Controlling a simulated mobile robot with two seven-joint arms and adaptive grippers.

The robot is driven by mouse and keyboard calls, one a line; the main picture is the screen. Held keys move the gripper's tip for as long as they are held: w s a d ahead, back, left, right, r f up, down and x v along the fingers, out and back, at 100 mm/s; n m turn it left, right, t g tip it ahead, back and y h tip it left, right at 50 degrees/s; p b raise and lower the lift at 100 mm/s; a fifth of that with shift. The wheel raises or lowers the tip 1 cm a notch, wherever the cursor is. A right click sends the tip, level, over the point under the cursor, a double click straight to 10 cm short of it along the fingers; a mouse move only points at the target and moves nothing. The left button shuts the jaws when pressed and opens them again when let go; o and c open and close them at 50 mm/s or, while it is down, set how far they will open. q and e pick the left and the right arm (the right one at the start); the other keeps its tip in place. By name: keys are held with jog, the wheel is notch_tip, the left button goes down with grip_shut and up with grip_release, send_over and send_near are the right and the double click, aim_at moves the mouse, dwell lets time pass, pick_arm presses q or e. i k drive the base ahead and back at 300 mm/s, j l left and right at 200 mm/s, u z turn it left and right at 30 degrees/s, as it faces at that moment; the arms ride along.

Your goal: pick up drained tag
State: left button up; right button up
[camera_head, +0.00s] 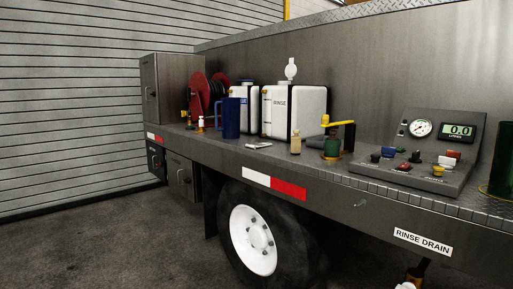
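I cannot make out a tag marked drained. A small flat pale item (258,144) lies on the truck deck in front of the white containers; it is too small to tell what it is. A "RINSE DRAIN" label (423,242) is on the deck's side at the lower right, above a partly cut-off drain fitting (414,274). A small hook-like piece (361,203) sticks out of the side panel. Neither of my grippers shows in this view.
The deck holds a blue jug (231,118), white containers (308,109), a small tan bottle (296,142), a yellow-handled valve (339,124) and a control panel (412,179). A red hose reel (197,96) stands behind. A wheel (253,240) is below. Floor at left is clear.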

aim_at(263, 144)
jog(key=u, duration=1.1)
jog(key=i+u, duration=0.25)
jog(key=i, duration=2.8)
jog(key=i+z, duration=0.2)
jog(key=i, duration=0.2)
jog(key=i+j+z, duration=0.25)
jog(key=i, duration=0.15)
jog(key=i+j+z, duration=0.2)
jog(key=i, duration=0.2)
jog(key=l+z, duration=0.15)
jog(key=z, duration=3.45)
